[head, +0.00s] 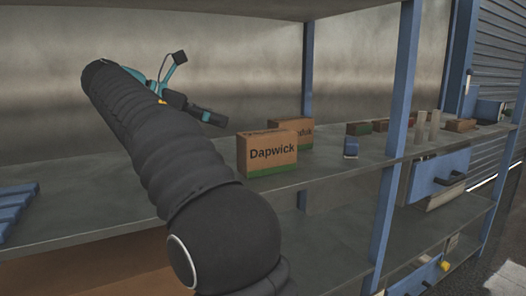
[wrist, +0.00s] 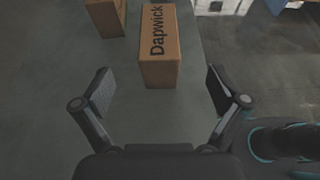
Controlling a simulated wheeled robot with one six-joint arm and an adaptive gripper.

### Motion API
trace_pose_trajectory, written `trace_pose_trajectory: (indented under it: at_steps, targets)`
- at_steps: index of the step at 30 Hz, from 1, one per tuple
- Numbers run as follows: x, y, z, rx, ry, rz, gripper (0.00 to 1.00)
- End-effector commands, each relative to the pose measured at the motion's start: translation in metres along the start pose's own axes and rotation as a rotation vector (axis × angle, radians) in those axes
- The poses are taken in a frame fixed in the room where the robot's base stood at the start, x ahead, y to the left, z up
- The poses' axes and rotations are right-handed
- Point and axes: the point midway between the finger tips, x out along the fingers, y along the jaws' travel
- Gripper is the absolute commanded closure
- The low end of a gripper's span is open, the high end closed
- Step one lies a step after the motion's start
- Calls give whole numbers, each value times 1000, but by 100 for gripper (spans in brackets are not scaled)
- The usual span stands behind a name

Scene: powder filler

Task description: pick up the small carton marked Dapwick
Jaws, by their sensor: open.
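The small Dapwick carton (head: 267,155) is a brown box with dark lettering and a green band along its base. It stands upright on the grey shelf (head: 340,172). In the wrist view the Dapwick carton (wrist: 165,50) is ahead of my gripper, roughly centred between the fingers and apart from them. My gripper (wrist: 159,88) is open and empty, its two fingers spread wide. In the head view my gripper (head: 205,116) shows partly, left of the carton and above the shelf; my arm hides some of it.
A second brown carton (head: 303,130) stands just behind the Dapwick carton; it also shows at upper left in the wrist view (wrist: 104,16). A blue post (head: 392,150) rises at the shelf's front edge.

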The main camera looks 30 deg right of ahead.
Motion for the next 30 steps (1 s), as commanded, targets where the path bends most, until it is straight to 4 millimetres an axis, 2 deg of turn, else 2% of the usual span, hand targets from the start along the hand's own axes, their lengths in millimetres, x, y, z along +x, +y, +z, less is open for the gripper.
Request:
trace_pose_trajectory:
  at_steps: [12,23,30]
  targets:
    - [70,-1,0,2,1,-3,3]
    - [91,0,-3,0,1,-2,3]
    - [124,2,-7,2,1,-3,3]
